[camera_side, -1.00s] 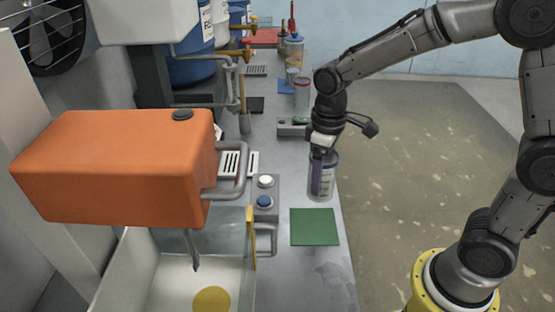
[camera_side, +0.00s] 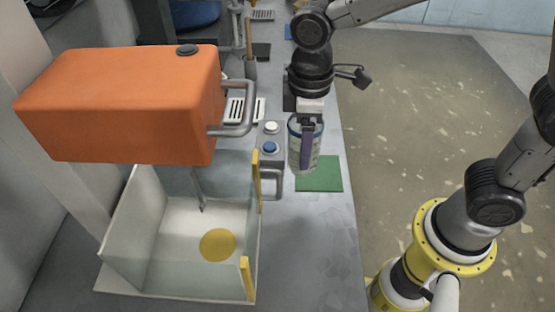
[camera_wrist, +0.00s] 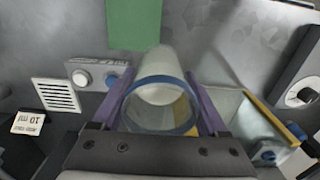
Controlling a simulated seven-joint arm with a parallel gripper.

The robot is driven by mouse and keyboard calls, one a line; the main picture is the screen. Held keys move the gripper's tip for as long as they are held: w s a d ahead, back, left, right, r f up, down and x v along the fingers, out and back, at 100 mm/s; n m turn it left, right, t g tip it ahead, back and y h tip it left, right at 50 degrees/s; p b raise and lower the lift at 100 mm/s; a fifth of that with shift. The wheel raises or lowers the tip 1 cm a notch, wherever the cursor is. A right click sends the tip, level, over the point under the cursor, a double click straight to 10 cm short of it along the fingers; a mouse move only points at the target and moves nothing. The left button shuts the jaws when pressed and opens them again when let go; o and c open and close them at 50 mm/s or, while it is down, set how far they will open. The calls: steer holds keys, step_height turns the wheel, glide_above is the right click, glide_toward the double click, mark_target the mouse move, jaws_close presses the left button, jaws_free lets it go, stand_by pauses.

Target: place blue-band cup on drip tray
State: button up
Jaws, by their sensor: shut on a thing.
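The blue-band cup (camera_side: 294,150) is a clear cup, upright between my gripper's purple fingers. The wrist view looks into its mouth, where a blue ring (camera_wrist: 147,82) shows. My gripper (camera_side: 306,165) is shut on it, with one finger on each side in the wrist view (camera_wrist: 160,112). In the side view the cup overlaps the back left corner of the green mat. I cannot tell its height above the bench. A white slotted plate, seemingly the drip tray (camera_side: 233,110), lies to the cup's left, partly behind a grey handle. It also shows in the wrist view (camera_wrist: 55,95).
A green mat (camera_side: 320,175) lies on the bench near its right edge. A control box with a white button (camera_side: 271,127) and a blue button (camera_side: 270,147) stands close left of the cup. An orange housing (camera_side: 120,105) overhangs a clear-walled basin (camera_side: 180,275).

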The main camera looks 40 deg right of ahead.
steer(key=shift+w+a+f, duration=0.4)
steer(key=shift+w+f, duration=0.4)
steer(key=shift+f, duration=0.7)
steer(key=shift+w+a+f, duration=0.35)
steer(key=shift+w+f, duration=0.45)
steer(key=shift+f, duration=0.75)
steer(key=shift+w+a+f, duration=0.4)
steer(key=shift+w+f, duration=0.4)
steer(key=shift+f, duration=0.7)
steer(key=shift+f, duration=0.15)
steer(key=o, duration=1.5)
